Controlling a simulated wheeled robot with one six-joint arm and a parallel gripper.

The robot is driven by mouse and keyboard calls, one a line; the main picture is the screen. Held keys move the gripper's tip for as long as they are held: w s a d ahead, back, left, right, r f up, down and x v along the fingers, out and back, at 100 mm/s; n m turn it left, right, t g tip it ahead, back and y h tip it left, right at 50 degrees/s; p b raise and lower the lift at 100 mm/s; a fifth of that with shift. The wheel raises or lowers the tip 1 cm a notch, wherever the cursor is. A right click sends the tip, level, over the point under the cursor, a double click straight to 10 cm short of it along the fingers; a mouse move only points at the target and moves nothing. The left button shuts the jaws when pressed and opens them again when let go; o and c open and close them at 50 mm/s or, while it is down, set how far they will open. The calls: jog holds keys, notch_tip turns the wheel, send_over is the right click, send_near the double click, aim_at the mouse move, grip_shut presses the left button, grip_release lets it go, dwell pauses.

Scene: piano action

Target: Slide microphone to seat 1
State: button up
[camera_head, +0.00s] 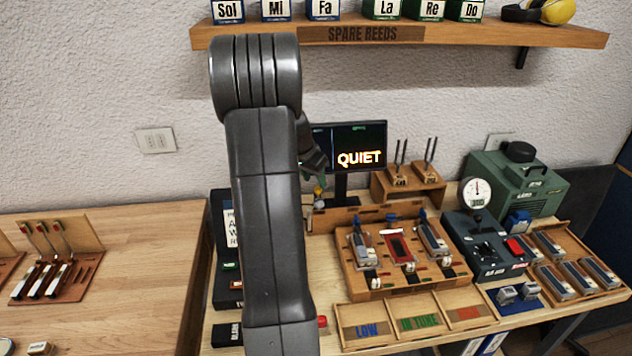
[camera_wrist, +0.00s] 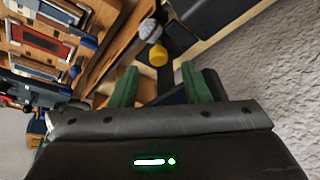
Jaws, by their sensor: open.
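The microphone, as far as I can tell, is the small piece with a grey rounded head and a yellow part (camera_wrist: 158,55) in the wrist view. In the head view it is a small yellow and grey shape (camera_head: 318,191) left of the wooden action board, below the screen. My gripper (camera_wrist: 160,80) has two green fingers spread apart, with nothing between them. The yellow part lies just beyond the fingertips, roughly in line with the gap. In the head view my gripper (camera_head: 315,178) is partly hidden by my arm. No seat marked 1 is readable.
The wooden action board (camera_head: 352,278) holds several modules. The screen (camera_head: 360,147) reads QUIET behind it. Sorting trays (camera_head: 365,310) lie in front. A dark gauge unit (camera_head: 487,245) and green machine (camera_head: 520,180) stand right. The left tabletop (camera_head: 140,270) has clear space.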

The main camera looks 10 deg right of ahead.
aim_at(318, 187)
jog(key=shift+x, duration=1.75)
jog(key=shift+s, duration=0.1)
jog(key=shift+c, duration=0.4)
